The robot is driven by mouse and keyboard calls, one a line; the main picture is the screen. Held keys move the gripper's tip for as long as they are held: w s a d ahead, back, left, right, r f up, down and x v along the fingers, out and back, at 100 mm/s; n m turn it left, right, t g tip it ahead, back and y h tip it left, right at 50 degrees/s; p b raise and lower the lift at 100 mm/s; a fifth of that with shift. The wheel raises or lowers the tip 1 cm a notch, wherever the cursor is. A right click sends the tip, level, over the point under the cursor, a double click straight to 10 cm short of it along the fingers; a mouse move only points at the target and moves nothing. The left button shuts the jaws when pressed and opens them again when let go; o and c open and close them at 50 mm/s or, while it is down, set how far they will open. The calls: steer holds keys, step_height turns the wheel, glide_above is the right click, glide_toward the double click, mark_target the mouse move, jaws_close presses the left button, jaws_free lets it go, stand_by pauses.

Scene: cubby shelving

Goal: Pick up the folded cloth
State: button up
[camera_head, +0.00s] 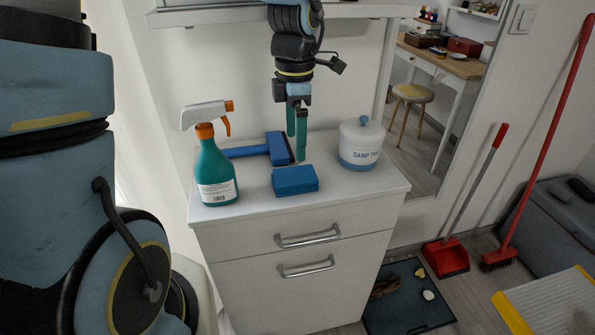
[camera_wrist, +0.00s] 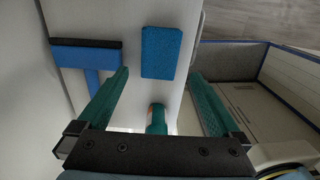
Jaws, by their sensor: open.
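The folded cloth (camera_head: 295,180) is a small blue rectangular block lying flat on the white cabinet top, near its front edge. In the wrist view the cloth (camera_wrist: 162,52) lies just beyond the fingertips, roughly centred between them. My gripper (camera_head: 297,142) points down above the cabinet top, behind the cloth in the head view. Its two teal fingers (camera_wrist: 160,76) are spread apart. I see nothing held between them, and they look clear of the cloth.
A teal spray bottle (camera_head: 215,172) stands left and a white lidded canister (camera_head: 361,148) right. A blue squeegee-like tool (camera_head: 279,148) lies behind the cloth, close to my gripper. A shelf (camera_head: 210,17) hangs above. The cabinet top's front right is clear.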

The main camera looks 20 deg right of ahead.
mark_target(295, 174)
step_height(295, 174, down, 9)
steer(key=shift+a+f+p, duration=0.1)
steer(key=shift+f+p, duration=0.1)
steer(key=shift+p, duration=0.65)
steer(key=c, duration=1.2)
steer(key=shift+o, duration=0.2)
step_height(295, 174, up, 10)
steer(key=b, duration=0.1)
steer(key=o, duration=0.8)
steer(key=c, duration=0.6)
steer(key=shift+c, duration=0.2)
